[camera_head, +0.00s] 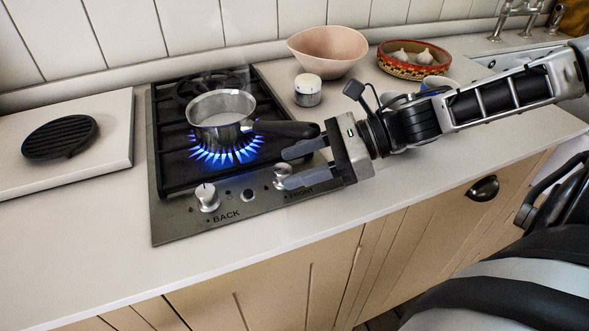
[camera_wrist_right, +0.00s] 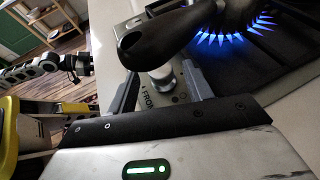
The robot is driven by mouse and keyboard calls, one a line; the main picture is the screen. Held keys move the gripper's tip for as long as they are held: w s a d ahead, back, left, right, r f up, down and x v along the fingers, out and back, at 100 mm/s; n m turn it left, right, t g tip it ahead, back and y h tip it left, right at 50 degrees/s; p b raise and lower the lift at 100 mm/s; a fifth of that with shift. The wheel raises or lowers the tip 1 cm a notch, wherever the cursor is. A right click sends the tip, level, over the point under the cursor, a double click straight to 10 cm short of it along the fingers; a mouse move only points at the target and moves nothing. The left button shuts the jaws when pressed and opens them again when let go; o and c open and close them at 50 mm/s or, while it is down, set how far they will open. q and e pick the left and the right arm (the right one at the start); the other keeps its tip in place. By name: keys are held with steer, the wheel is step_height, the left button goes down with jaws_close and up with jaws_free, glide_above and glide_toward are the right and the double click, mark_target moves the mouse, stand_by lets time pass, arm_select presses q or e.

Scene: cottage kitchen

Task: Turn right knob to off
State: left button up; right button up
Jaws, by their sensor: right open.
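The right knob (camera_head: 281,174), marked FRONT, is a silver knob at the front right of the black and steel hob (camera_head: 170,220). My right gripper (camera_head: 287,168) is open, with one finger on each side of this knob. In the right wrist view, the knob (camera_wrist_right: 162,76) shows between the two fingers (camera_wrist_right: 163,92); I cannot tell whether they touch it. The left knob (camera_head: 207,196), marked BACK, stands apart. Blue flames (camera_head: 226,154) burn under a steel saucepan (camera_head: 222,112).
The saucepan's black handle (camera_head: 285,129) reaches out just above my right gripper. Behind are a white-lidded jar (camera_head: 307,90), a pink bowl (camera_head: 328,52) and a patterned basket with garlic (camera_head: 413,71). A black trivet (camera_head: 60,138) lies on a white board (camera_head: 118,150) at left. The front counter is clear.

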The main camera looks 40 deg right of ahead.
steer(key=shift+w+a+f, duration=0.15)
steer(key=shift+w+a, duration=0.1)
steer(key=shift+a, duration=0.15)
steer(key=shift+c, duration=0.2)
